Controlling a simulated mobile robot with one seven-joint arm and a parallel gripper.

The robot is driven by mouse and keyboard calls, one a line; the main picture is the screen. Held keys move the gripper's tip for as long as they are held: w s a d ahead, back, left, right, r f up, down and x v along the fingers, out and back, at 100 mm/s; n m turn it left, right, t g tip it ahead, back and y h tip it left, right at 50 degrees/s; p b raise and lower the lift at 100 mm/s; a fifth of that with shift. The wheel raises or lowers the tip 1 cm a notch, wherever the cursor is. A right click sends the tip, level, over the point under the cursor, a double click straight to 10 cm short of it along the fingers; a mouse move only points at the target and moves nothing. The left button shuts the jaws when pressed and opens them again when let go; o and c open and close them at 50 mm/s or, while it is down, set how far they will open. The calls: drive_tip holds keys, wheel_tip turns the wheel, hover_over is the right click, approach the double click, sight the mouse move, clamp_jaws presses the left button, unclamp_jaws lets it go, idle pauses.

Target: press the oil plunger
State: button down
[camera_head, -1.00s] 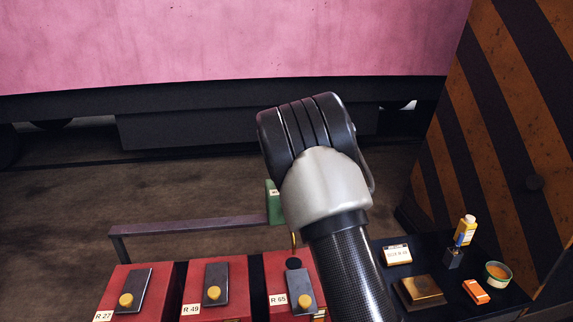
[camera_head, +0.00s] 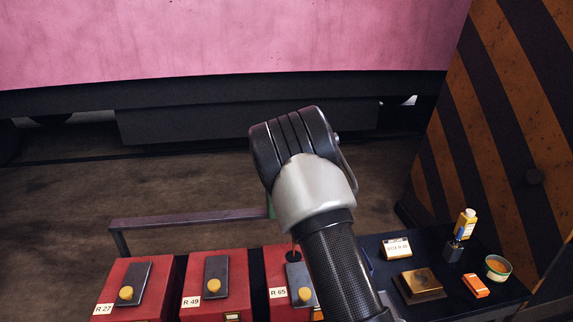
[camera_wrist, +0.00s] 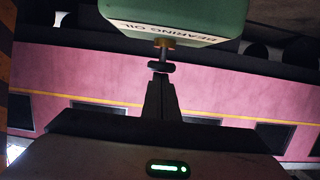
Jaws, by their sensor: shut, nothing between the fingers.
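The green bearing oil box (camera_wrist: 180,15) fills the top of the wrist view, its lettering upside down. In the head view my wrist hides the gripper and nearly all of the green box (camera_head: 270,207).
Red boxes labelled R 27 (camera_head: 152,268), R 49 (camera_head: 238,275) and R 65 stand along the front. A purple-grey rail (camera_head: 190,219) runs behind them. A dark bench (camera_head: 447,262) at the right holds a bottle, a tin, an orange block and a brass plate. A striped panel (camera_head: 510,120) stands at far right.

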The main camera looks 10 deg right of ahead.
wheel_tip(320, 180, down, 2)
drive_tip(key=shift+f+b, duration=0.15)
drive_tip(key=shift+b, duration=0.4)
drive_tip(key=shift+s, duration=0.1)
wheel_tip(320, 180, up, 5)
drive_tip(key=shift+r+p, duration=0.1)
drive_tip(key=shift+p, duration=0.45)
drive_tip(key=b+v, duration=0.2)
drive_tip(key=v, duration=0.7)
drive_tip(key=shift+s, duration=0.4)
drive_tip(key=shift+w+f+b, duration=0.1)
drive_tip(key=shift+f+b, duration=0.15)
drive_tip(key=shift+b, duration=0.75)
